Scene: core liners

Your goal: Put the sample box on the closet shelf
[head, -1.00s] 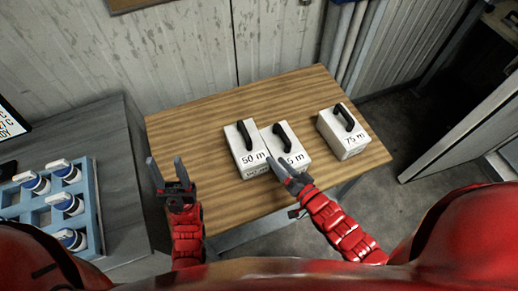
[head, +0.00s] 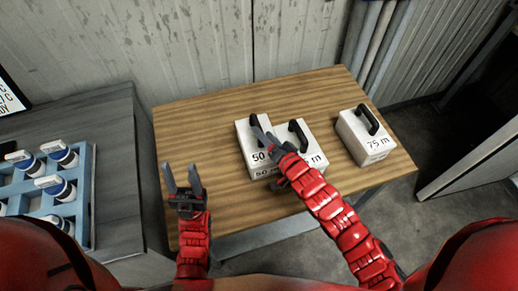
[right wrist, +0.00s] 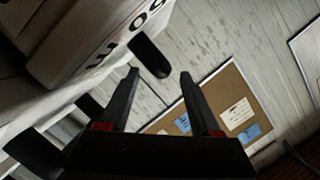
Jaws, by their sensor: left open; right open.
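Three white sample boxes with black top handles stand on the wooden table (head: 200,125). The left one is marked 50 m (head: 243,143). The middle box (head: 318,148) stands beside it, its label partly hidden by my right arm. The box marked 75 m (head: 362,143) stands apart at the right. My right gripper (head: 266,138) is open and empty over the 50 m box, near its handle. In the right wrist view its two fingers (right wrist: 160,80) are apart, with a black handle (right wrist: 150,56) just beyond them. My left gripper (head: 182,178) is open and empty over the table's left edge.
A blue rack (head: 88,190) with several white-capped bottles sits on the grey counter (head: 110,120) at left. Pipes (head: 372,45) run up the wall behind the table. A grey panel (head: 475,165) stands at the right. A corkboard (right wrist: 222,95) hangs on the wall.

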